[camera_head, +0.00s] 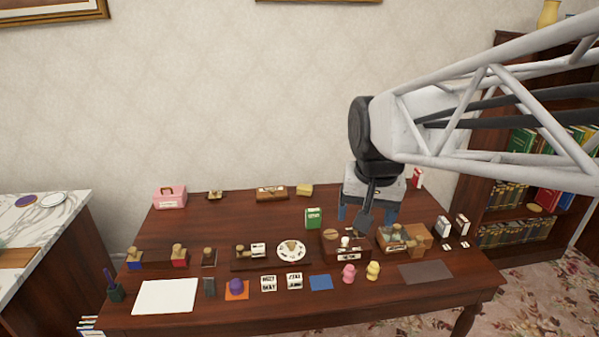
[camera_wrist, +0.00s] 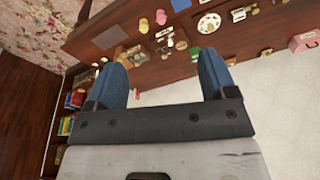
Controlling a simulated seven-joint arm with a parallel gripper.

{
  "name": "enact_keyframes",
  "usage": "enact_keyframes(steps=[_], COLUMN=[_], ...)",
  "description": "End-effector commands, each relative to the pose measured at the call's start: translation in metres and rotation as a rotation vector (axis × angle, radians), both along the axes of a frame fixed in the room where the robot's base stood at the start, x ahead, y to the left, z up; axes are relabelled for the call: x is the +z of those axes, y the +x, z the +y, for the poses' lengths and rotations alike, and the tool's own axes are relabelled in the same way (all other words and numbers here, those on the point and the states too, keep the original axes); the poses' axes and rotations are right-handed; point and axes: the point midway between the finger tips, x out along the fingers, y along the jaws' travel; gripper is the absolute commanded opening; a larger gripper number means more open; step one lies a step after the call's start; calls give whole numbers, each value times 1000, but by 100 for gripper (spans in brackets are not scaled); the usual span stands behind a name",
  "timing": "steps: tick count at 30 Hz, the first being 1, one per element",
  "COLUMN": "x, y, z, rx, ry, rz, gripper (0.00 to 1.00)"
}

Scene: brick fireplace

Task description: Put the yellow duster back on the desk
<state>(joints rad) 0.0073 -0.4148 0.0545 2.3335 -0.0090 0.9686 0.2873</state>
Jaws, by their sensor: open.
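I cannot tell for sure which thing is the yellow duster. A flat yellowish thing (camera_head: 541,209) lies on a shelf of the bookcase (camera_head: 487,180) at the right, too small to make out. A small yellow block (camera_head: 304,190) lies at the back of the brown wooden desk (camera_head: 245,213). My gripper (camera_head: 367,214) is over the right rear part of the desk, with its blue fingers apart. In the wrist view my gripper (camera_wrist: 162,62) is open with nothing between its fingers; the desk (camera_wrist: 145,72) shows beyond them.
The desk is crowded with small items: a green box (camera_head: 313,217), a wooden box (camera_head: 345,243), a white plate (camera_head: 291,251), pink (camera_head: 348,273) and yellow (camera_head: 372,270) figures, and a white sheet (camera_head: 165,296). A marble-topped counter (camera_head: 60,220) stands at the left.

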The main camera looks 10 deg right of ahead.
Motion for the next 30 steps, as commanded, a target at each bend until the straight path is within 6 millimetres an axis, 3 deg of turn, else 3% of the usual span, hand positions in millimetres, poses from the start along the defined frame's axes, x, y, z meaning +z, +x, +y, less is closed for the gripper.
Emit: enact_keyframes(steps=[9,15,21,30], x=[-30,-47,-54,-54], y=[-80,-112,-123,-124], z=[0,0,1,0], rx=[161,236,264,265], ry=[-36,-53,-59,-60], rz=[-20,-28,-29,-29], gripper=[78,78,78,78])
